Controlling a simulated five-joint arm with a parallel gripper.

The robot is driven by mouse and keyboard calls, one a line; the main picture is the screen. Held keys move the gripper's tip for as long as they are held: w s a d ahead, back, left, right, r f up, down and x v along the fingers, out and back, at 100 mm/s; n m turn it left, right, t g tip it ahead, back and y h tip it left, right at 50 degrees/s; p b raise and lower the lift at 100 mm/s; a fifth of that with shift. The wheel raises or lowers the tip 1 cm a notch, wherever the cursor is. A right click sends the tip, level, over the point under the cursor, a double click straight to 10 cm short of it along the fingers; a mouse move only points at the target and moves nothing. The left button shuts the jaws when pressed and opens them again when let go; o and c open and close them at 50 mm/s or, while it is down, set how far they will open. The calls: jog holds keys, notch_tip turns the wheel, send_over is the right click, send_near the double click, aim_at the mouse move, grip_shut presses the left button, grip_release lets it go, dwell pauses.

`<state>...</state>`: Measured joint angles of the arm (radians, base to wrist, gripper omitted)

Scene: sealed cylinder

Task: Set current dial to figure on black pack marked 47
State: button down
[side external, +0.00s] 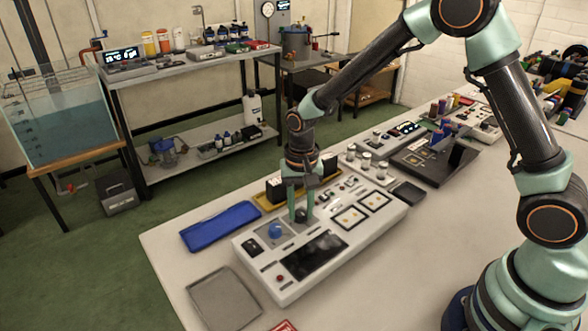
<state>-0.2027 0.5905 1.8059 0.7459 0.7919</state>
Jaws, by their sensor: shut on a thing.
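A white control panel (266,279) lies on the pale bench. It carries a blue dial (276,231), a dark dial (301,216) to its right and a black display (312,254) whose reading is too small to tell. My gripper (301,213) points down and is shut on the dark dial; its fingers partly hide it. The dial's setting and label cannot be read. Black packs stand in a yellow tray (263,206) behind the panel, one pack (275,190) left of my gripper and another (329,164) to the right. No markings are legible on them.
A blue tray (221,226) lies left of the panel and a grey tray (224,300) in front of it. More equipment, including a dark board (430,160), crowds the bench behind.

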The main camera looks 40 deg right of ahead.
aim_at(301, 212)
jog(key=c, duration=0.6)
grip_release()
jog(key=shift+r, duration=0.1)
notch_tip(301, 212, up, 12)
jog(key=shift+r, duration=0.1)
jog(key=s+d+r+n+t, duration=0.2)
jog(key=s+d, duration=0.1)
jog(key=s, duration=0.1)
jog(key=s+d+r+n+t, duration=0.1)
jog(key=s+d+r+n, duration=0.1)
jog(key=s+r, duration=0.1)
jog(key=s+d+r+n+t, duration=0.2)
jog(key=s+d+r, duration=0.1)
jog(key=s, duration=0.3)
jog(key=shift+s+d+n+t, duration=0.1)
jog(key=shift+d+n+t, duration=0.2)
jog(key=shift+n, duration=0.1)
